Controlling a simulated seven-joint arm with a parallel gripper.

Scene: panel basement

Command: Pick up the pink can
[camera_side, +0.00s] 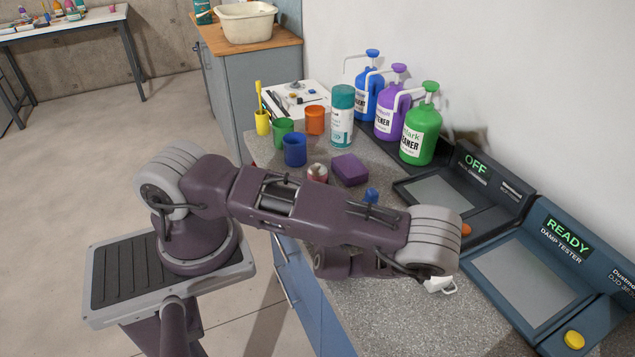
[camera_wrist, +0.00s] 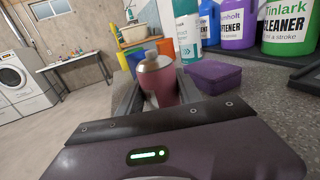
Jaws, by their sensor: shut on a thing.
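The pink can (camera_wrist: 158,84) has a pale metallic top and stands upright between the two dark fingers of my gripper (camera_wrist: 157,92) in the wrist view. The fingers are shut on its sides. In the side view only the top of the pink can (camera_side: 317,171) shows above my arm, which hides its lower part and my fingers. I cannot tell whether its base touches the counter.
A purple box (camera_side: 350,169) sits just right of the can. Blue (camera_side: 294,150), green (camera_side: 283,133) and orange (camera_side: 314,121) cups and a teal-capped spray can (camera_side: 341,117) stand behind. Pump bottles (camera_side: 420,137) line the wall; two tester consoles (camera_side: 530,275) fill the right.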

